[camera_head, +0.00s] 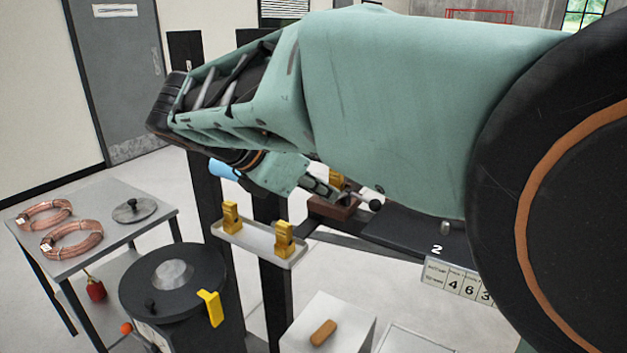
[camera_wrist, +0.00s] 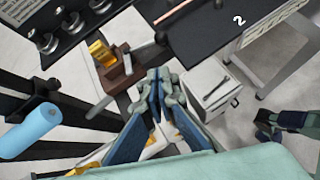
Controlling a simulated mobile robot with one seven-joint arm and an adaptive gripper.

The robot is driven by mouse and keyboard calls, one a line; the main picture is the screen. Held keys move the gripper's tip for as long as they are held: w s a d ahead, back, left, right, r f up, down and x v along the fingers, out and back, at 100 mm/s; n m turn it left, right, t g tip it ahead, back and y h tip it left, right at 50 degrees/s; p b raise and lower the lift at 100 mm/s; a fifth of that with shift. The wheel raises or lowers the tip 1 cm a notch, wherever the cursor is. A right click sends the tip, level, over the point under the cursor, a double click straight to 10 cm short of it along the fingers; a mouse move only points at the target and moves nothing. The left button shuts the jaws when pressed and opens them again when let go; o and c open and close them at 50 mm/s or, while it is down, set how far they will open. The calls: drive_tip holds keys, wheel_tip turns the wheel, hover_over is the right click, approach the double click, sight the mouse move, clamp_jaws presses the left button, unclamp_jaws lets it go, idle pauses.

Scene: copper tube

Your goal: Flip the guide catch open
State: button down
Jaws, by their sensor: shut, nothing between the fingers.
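A reddish-brown block with a gold guide piece (camera_head: 337,179) stands on the bench edge, partly hidden behind my arm and gripper in the head view. In the wrist view, the brown block (camera_wrist: 118,76) carries the gold piece (camera_wrist: 100,53) and a small grey upright part (camera_wrist: 126,62), perhaps the catch; I cannot tell its position surely. A black ball knob (camera_head: 376,204) shows beside the block in the head view. My gripper (camera_head: 328,190) is shut and empty close to the block. In the wrist view its fingertips (camera_wrist: 160,78) are right of the block, apparently apart from it.
A tray (camera_head: 257,243) with two gold blocks lies in front. A black drum (camera_head: 175,285) with a yellow hook (camera_head: 211,307) stands lower left. Copper coils (camera_head: 72,238) lie on a grey table. A white box (camera_wrist: 210,87) stands beside my fingers; a blue cylinder (camera_wrist: 30,132) is left.

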drive_tip(key=a+n, duration=0.1)
drive_tip(key=a, duration=0.1)
approach(368, 203)
drive_tip(key=x, duration=0.6)
drive_tip(key=shift+a+f+n, duration=0.15)
drive_tip(key=shift+f+n, duration=0.15)
drive_tip(key=shift+f, duration=0.35)
drive_tip(key=shift+w, duration=0.1)
drive_tip(key=shift+w+d+r+p, duration=0.2)
drive_tip(key=shift+d+p, duration=0.25)
drive_tip(key=shift+p, duration=0.15)
drive_tip(key=shift+w+d, duration=0.1)
drive_tip(key=shift+d, duration=0.1)
drive_tip(key=shift+f, duration=0.1)
